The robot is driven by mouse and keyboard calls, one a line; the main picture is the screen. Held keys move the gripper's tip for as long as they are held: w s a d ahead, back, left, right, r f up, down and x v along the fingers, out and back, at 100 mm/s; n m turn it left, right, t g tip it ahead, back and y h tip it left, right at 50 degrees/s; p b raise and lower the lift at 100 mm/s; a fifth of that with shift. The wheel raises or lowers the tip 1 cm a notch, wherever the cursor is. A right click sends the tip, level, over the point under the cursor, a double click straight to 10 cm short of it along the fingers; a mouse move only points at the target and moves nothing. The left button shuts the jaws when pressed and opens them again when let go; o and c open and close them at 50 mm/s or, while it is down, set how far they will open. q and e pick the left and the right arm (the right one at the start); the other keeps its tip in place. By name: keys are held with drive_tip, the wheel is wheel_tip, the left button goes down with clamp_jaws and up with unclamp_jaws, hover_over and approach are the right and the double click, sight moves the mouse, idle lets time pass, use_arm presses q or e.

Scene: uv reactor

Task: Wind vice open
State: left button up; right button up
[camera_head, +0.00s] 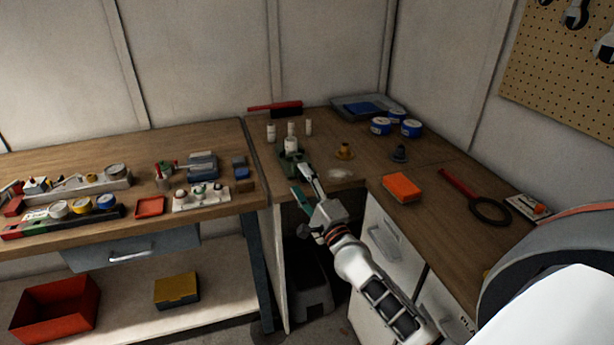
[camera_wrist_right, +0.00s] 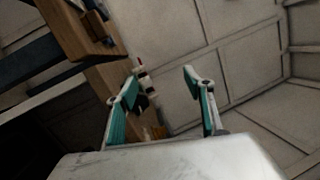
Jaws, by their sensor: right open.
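A dark green object that looks like the vice (camera_head: 290,158) sits at the front edge of the corner bench, partly covered by white bottles and my gripper. Its jaws and handle cannot be made out. My right gripper (camera_head: 299,177) reaches up to the bench edge just below and in front of it. Its two fingers are apart with nothing held between them, and I cannot tell whether they touch the vice. In the right wrist view the open teal fingers (camera_wrist_right: 161,80) show, with small dark and white items behind the left finger. My left gripper is not in view.
White bottles (camera_head: 271,131) stand around the vice. The left bench (camera_head: 128,208) is crowded.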

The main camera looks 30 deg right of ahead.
sight(307, 184)
drive_tip(key=w+d+f+m+g+h, duration=0.1)
drive_tip(key=d+f+m+g+h, duration=0.3)
drive_tip(key=m, duration=1.4)
drive_tip(key=shift+t+y, duration=0.4)
drive_tip(key=shift+y, duration=0.1)
drive_tip(key=shift+d+f+x, duration=0.15)
drive_tip(key=shift+f+x, duration=0.1)
drive_tip(key=shift+x, duration=1.15)
drive_tip(key=shift+d+f+x, duration=0.15)
drive_tip(key=shift+f+x, duration=0.1)
drive_tip(key=shift+x, duration=1.1)
drive_tip(key=shift+d+f+x, duration=0.15)
drive_tip(key=shift+f+x, duration=0.15)
drive_tip(key=shift+x, duration=1.1)
drive_tip(key=shift+s, duration=0.1)
drive_tip(key=c, duration=1.1)
